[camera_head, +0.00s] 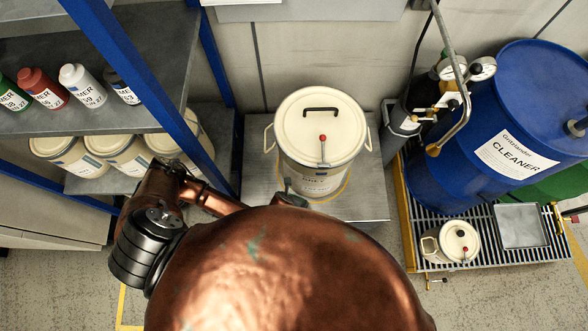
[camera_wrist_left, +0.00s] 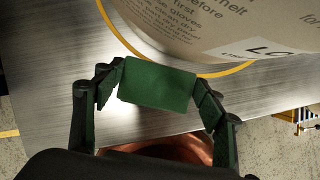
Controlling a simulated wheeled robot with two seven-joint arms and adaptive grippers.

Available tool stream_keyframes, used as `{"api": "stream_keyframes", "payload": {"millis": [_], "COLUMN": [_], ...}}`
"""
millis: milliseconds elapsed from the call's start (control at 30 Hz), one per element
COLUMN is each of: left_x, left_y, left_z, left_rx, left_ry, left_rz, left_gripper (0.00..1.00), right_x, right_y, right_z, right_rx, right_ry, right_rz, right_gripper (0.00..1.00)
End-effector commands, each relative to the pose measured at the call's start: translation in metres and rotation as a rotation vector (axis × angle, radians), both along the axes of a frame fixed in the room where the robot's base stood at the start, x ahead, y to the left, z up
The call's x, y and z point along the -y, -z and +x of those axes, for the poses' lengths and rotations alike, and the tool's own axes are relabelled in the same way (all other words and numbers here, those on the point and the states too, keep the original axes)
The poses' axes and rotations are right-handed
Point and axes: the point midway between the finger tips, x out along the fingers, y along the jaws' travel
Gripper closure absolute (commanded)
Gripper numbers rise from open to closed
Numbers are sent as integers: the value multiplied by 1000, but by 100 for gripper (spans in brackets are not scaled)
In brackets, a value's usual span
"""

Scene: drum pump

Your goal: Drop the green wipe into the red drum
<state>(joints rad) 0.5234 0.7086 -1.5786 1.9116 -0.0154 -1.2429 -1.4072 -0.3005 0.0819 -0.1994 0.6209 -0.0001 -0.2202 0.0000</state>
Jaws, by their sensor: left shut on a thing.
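The green wipe (camera_wrist_left: 158,84) shows in the left wrist view as a small flat rectangle. My left gripper (camera_wrist_left: 160,87) is shut on it, with a finger at each side edge. The wipe is in front of the base of a cream drum (camera_wrist_left: 210,28). In the head view, this cream drum (camera_head: 318,125) stands closed, its lid carrying a black handle and a red-knobbed lever. A bit of my left gripper (camera_head: 290,194) shows at the drum's near side; the wipe is hidden there by my copper body. I see no red drum in either view. My right gripper is not in view.
The cream drum stands on a grey metal platform (camera_head: 373,192). A shelf (camera_head: 150,104) with a blue post (camera_head: 135,75) and several bottles is at left. A blue cleaner drum (camera_head: 450,150) and a small cream can (camera_head: 459,238) stand on a grating (camera_head: 420,240) at right.

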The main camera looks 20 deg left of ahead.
Motion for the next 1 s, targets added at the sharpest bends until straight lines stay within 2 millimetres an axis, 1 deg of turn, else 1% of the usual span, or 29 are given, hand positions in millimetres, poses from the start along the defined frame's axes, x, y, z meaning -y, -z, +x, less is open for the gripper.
{"api": "stream_keyframes", "payload": {"millis": [33,100,433,467,600,700,1000], "left_x": [0,-1,-1,0,-1,-1,-1], "left_y": [11,14,14,14,14,14,13], "left_z": [4,9,9,9,9,9,9], "left_rx": [-4,-3,-2,-2,-3,-3,-2], "left_ry": [0,1,1,1,1,1,1], "left_rz": [1,1,1,0,0,1,1], "left_gripper": [55,55,55,34,25,18,18], "right_x": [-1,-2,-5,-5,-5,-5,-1], "right_y": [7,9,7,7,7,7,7], "right_z": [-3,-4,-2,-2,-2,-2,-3], "right_rx": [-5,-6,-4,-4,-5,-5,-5], "right_ry": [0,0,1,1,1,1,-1], "right_rz": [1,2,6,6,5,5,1], "right_gripper": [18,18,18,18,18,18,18]}}
